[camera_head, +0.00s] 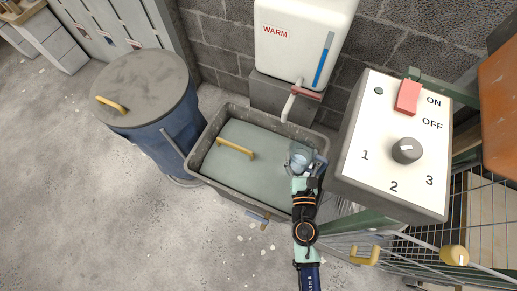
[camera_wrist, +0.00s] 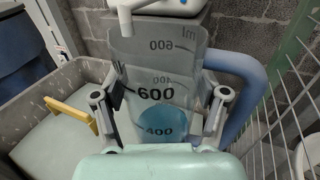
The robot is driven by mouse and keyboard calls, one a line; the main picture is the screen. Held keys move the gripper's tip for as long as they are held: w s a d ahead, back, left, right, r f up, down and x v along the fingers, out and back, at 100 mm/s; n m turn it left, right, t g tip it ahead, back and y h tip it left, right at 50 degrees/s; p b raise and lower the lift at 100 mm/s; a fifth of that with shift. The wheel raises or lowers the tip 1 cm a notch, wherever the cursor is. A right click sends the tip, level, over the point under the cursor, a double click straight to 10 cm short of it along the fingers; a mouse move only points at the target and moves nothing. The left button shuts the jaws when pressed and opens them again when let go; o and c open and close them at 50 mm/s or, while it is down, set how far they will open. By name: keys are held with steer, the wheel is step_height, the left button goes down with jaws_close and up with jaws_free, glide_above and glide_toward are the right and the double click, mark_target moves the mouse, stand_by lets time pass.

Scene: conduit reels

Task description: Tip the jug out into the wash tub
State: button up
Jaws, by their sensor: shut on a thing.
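The jug (camera_head: 300,157) is clear, with printed marks and a blue handle (camera_wrist: 247,80). In the wrist view the jug (camera_wrist: 160,60) looks roughly upright, with blue liquid (camera_wrist: 163,122) low inside it. My gripper (camera_head: 306,177) is shut on the jug, one finger on each side of it. In the head view the jug is over the right end of the wash tub (camera_head: 196,160). A grey-green panel (camera_head: 265,155) with a yellow handle (camera_head: 235,147) covers most of the tub's opening. The tub's rim (camera_wrist: 45,82) also shows in the wrist view.
A white WARM heater (camera_head: 300,45) with a spout (camera_head: 289,105) hangs behind the tub, close to the jug. A switch box (camera_head: 385,175) and wire rack (camera_head: 480,230) stand at right. A lidded blue bin (camera_head: 170,135) is at left.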

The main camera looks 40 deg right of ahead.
step_height(320, 180, down, 2)
steer(key=shift+f+b, duration=0.1)
steer(key=shift+b, duration=0.45)
